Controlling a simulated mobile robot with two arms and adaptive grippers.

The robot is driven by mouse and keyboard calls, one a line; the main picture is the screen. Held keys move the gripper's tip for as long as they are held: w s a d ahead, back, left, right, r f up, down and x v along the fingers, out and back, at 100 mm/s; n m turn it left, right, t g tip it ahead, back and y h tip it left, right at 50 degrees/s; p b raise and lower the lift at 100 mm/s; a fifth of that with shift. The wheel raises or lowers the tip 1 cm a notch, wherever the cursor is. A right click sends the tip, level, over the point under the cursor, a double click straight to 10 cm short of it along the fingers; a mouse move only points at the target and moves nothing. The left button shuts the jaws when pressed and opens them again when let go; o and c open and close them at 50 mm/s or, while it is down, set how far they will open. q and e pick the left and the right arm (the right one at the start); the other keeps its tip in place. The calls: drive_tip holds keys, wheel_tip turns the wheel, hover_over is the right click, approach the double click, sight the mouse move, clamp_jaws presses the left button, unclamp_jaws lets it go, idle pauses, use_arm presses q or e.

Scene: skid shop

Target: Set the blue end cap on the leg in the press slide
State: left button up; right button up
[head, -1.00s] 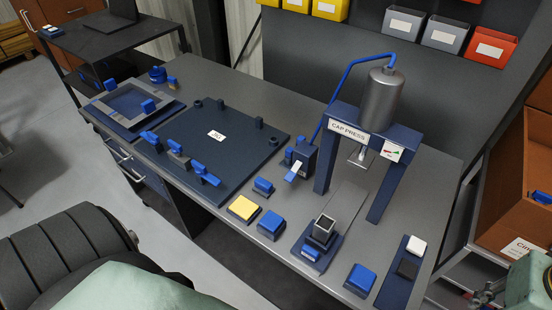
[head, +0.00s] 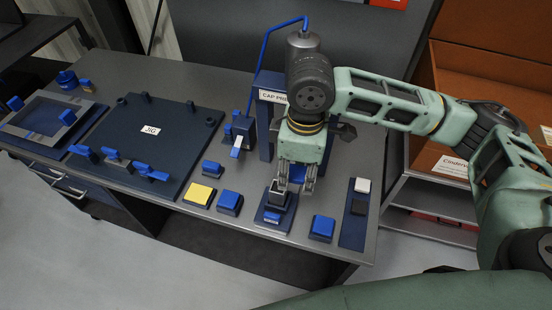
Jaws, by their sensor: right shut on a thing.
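The leg (head: 277,189) is a short, grey, square tube. It stands upright in the press slide (head: 267,226), a dark blue carriage at the front of the cap press (head: 265,142). My right gripper (head: 297,187) points down just to the right of the leg's top, partly in front of the press. It is shut on a small blue piece, which I take for the blue end cap (head: 298,173); the fingers hide much of it. Whether the cap touches the leg cannot be told. My left gripper is not in view.
A dark strip tray (head: 352,236) with a white and a dark cap lies at right. Blue blocks (head: 322,228) (head: 229,201) and a yellow-topped block (head: 200,194) stand near the front edge. The jig board (head: 140,170) fills the bench's left middle.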

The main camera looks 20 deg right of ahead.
drive_tip(key=n, duration=0.2)
drive_tip(key=w+n+p, duration=0.1)
drive_tip(key=n, duration=0.1)
drive_tip(key=shift+w+a, duration=0.1)
drive_tip(key=shift+a, duration=0.25)
drive_tip(key=w+n+p, duration=0.1)
drive_tip(key=n, duration=0.3)
drive_tip(key=w+a+f+n, duration=0.1)
drive_tip(key=n, duration=0.3)
drive_tip(key=w+a+f+n+p, duration=0.1)
drive_tip(key=n, duration=0.4)
drive_tip(key=shift+a+p, duration=0.15)
drive_tip(key=shift+p, duration=0.2)
wheel_tip(320, 180, down, 4)
drive_tip(key=b, duration=0.5)
drive_tip(key=shift+f, duration=0.2)
drive_tip(key=shift+p, duration=0.3)
drive_tip(key=shift+f+p, duration=0.2)
drive_tip(key=shift+p, duration=0.25)
drive_tip(key=shift+f, duration=0.65)
